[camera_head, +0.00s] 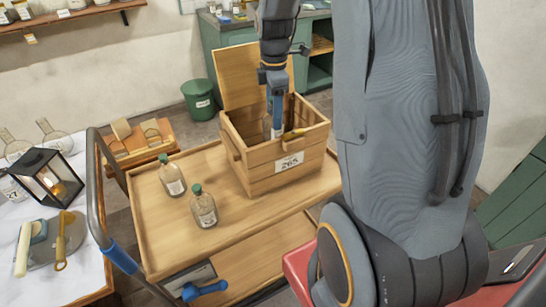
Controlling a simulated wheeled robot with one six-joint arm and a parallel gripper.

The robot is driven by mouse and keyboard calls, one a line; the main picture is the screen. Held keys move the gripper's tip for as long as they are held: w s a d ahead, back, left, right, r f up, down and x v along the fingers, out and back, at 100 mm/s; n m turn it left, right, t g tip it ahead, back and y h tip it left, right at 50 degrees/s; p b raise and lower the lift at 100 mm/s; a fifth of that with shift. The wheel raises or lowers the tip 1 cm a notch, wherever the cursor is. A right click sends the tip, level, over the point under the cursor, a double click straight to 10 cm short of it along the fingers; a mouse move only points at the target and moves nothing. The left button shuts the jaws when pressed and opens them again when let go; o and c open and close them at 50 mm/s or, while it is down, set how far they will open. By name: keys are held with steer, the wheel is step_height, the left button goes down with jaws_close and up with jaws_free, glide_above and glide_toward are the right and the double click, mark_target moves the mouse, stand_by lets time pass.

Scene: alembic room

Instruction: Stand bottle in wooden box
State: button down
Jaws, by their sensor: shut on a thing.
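The wooden box (257,174) stands on a wooden cart top, its lid (240,75) raised at the back and a "265" label on its front. My gripper (274,122) points down into the box opening. It is shut on a clear bottle (267,127), which looks upright inside the opening. The fingers and box walls hide most of this bottle, and I cannot tell whether its base touches the box floor. Two more clear bottles with green caps stand on the cart left of the box: one farther back (172,180), one nearer (204,210).
The cart top (155,225) is bare around the two bottles. A cart handle (97,190) rises at its left. A white table (85,270) with a black lantern (47,178) is at far left. A green bin (198,100) stands behind.

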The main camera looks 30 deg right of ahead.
mark_target(274, 137)
steer(key=shift+f+p, duration=1.25)
steer(key=shift+f, duration=3.5)
steer(key=shift+f, duration=0.1)
steer(key=c, duration=0.7)
jaws_free()
steer(key=shift+s, duration=0.1)
steer(key=shift+c, duration=0.2)
step_height(274, 137, up, 12)
steer(key=b, duration=0.3)
steer(key=shift+r, duration=0.2)
